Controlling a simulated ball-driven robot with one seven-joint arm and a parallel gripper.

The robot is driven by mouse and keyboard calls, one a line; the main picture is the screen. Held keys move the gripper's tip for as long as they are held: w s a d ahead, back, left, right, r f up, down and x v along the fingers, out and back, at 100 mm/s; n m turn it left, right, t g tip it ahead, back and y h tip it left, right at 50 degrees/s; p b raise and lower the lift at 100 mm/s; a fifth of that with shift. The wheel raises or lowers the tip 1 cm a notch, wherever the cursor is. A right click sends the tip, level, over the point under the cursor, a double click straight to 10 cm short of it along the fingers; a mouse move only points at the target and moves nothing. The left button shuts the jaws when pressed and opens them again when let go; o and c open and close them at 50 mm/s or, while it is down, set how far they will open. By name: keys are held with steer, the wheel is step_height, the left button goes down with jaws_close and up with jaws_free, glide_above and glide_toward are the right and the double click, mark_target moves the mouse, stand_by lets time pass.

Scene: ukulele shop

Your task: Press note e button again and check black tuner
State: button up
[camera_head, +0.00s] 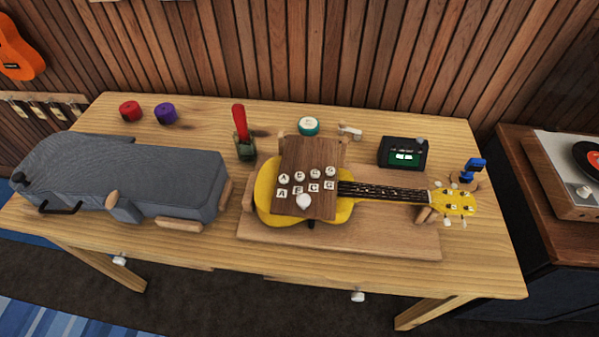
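A yellow ukulele (265,192) lies on a wooden board with its neck to the right. A brown wooden panel (312,155) sits over its body and bears two rows of small pale round pieces. A white round knob (304,201) is below the letters. The black tuner (403,153) stands behind the neck with a lit green screen; its reading is too small to read. My gripper is not in view.
A grey ukulele case (140,175) fills the table's left side. A red-handled tool (240,125), a teal-and-white round container (309,125) and a blue item (472,168) stand near the ukulele. Red (131,111) and purple (165,113) rolls sit at the back left. The front strip (390,278) is clear.

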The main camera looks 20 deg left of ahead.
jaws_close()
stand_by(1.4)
